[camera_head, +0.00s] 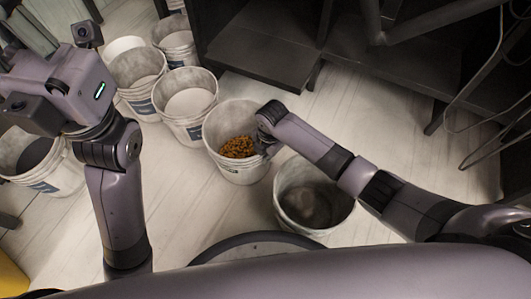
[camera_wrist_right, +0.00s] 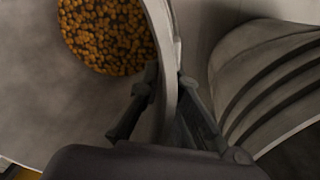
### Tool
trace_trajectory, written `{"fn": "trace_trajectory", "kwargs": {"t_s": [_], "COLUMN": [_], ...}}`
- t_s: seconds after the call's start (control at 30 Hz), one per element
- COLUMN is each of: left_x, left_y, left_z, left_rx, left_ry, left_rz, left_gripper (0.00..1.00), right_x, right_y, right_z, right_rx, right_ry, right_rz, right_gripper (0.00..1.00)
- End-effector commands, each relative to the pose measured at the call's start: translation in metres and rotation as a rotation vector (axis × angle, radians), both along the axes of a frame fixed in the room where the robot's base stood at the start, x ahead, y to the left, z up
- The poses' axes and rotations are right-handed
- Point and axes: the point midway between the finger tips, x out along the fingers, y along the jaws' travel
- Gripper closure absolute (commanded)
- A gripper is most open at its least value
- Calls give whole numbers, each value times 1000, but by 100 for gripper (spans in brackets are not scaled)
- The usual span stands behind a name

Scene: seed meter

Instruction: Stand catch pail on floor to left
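The catch pail, which I take to be the white pail (camera_head: 212,134) with orange-brown grain in it, is near the middle of the head view. Its inner wall and rim fill the left of the right wrist view (camera_wrist_right: 60,115). My right gripper (camera_head: 266,148) is at the pail's right rim. In the wrist view its fingers (camera_wrist_right: 168,80) straddle the wall, one inside and one outside, and close on it. I cannot tell whether the pail touches the floor. My left arm is raised at the left; its fingers do not show clearly.
Several white pails (camera_head: 188,104) stand at the upper left, and another (camera_head: 60,176) at the left edge. A grey-lined pail (camera_head: 312,198) stands at the lower right of the catch pail. Dark machine parts (camera_head: 265,50) overhang at the top. Bare floor (camera_head: 180,195) lies lower left.

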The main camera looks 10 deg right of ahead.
Motion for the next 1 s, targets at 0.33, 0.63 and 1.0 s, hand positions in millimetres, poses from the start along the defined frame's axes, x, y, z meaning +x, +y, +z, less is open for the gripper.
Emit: {"fn": "trace_trajectory", "kwargs": {"t_s": [0.33,0.63,1.0], "left_x": [0,0,-1], "left_y": [0,0,0], "left_z": [0,0,6], "left_rx": [0,0,-1], "left_ry": [0,0,-4], "left_rz": [0,-1,-1], "left_gripper": [100,100,100], "right_x": [0,0,0], "right_y": [0,0,0], "right_z": [-1,-1,8], "right_rx": [0,0,1], "right_ry": [0,0,-1], "right_rz": [0,-1,-1], "right_gripper": [93,75,75]}}
